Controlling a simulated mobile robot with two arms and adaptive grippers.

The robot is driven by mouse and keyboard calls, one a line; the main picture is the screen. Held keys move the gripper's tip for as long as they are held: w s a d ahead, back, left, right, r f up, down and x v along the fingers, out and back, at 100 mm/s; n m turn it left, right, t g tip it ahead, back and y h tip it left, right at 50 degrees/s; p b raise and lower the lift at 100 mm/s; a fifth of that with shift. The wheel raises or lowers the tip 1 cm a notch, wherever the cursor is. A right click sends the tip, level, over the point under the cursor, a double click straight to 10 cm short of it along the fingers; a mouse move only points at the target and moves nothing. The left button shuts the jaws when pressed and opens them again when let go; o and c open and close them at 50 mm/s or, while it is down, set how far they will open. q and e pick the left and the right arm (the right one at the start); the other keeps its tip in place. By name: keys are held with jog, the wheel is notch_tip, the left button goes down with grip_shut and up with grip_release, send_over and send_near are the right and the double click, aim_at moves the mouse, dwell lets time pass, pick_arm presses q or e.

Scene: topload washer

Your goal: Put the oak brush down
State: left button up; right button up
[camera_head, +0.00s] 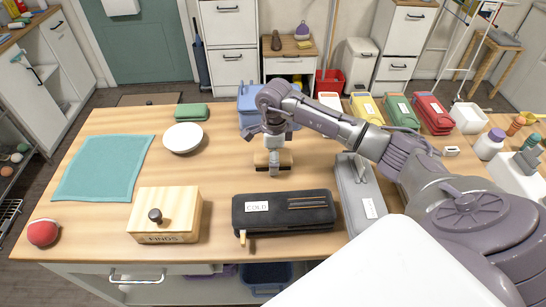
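The oak brush (286,158) is a small tan wooden piece near the middle of the wooden table (100,210). My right gripper (273,168) reaches down over it from above, with a finger across its middle and wood showing on both sides. It looks shut on the brush. I cannot tell whether the brush touches the tabletop or hangs just above it. My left gripper is not in view.
A dark case marked COLD (285,213) lies in front, with a grey case (358,190) to its right. A wooden FINDS box (166,215), white bowl (183,138), teal cloth (103,168) and blue container (248,106) surround free table.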

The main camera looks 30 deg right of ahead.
jog(key=shift+r, duration=0.45)
notch_tip(320, 180, up, 11)
jog(key=b, duration=0.3)
jog(key=shift+r, duration=0.2)
jog(key=shift+d, duration=0.1)
